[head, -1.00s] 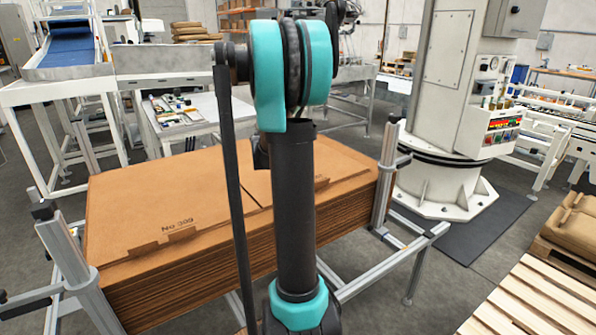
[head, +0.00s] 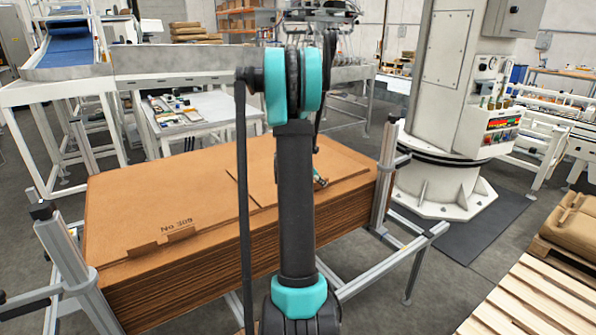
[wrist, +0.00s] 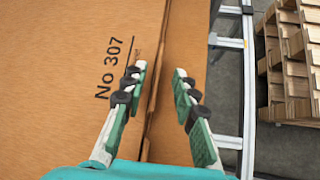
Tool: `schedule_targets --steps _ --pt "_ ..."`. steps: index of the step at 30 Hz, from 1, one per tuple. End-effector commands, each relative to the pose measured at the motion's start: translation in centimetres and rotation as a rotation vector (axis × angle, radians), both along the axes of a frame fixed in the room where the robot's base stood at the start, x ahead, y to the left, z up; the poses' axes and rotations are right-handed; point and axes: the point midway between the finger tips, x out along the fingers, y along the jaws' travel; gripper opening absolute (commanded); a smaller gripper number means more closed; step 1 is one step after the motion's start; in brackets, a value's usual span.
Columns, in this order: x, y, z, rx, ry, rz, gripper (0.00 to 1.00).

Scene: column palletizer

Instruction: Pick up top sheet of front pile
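A wide stack of brown cardboard sheets (head: 130,215) sits in a metal frame in the head view. Its left top sheet is marked No 309, and a seam separates it from cardboard on the right (head: 345,165). In the wrist view a sheet marked No 307 (wrist: 75,110) lies at left, its long edge running between my fingers. My gripper (wrist: 159,73) is open and empty, with one finger on each side of that edge. Its height above the cardboard is unclear. In the head view my arm hides most of the gripper and part of the stack.
Metal posts (head: 386,170) and rails (head: 400,262) border the stack. A wooden pallet (head: 535,305) lies at front right, and a white machine column (head: 445,110) stands behind. A white table (head: 205,118) stands beyond the stack. Several stacked pallets (wrist: 290,60) show in the wrist view.

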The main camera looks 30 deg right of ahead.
Motion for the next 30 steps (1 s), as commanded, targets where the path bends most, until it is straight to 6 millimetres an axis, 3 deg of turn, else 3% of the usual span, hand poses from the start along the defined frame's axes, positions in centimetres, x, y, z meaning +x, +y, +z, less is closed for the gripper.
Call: schedule_targets --steps 7,16,24,30 --pt "1.0 -2.2 -2.0 0.000 -0.001 -0.001 0.28" --pt "1.0 -2.5 -2.3 0.000 0.000 0.000 0.28" --pt "1.0 -2.5 -2.3 0.000 0.001 0.001 0.00" --pt "1.1 -2.5 -2.3 0.000 0.001 0.001 0.00"
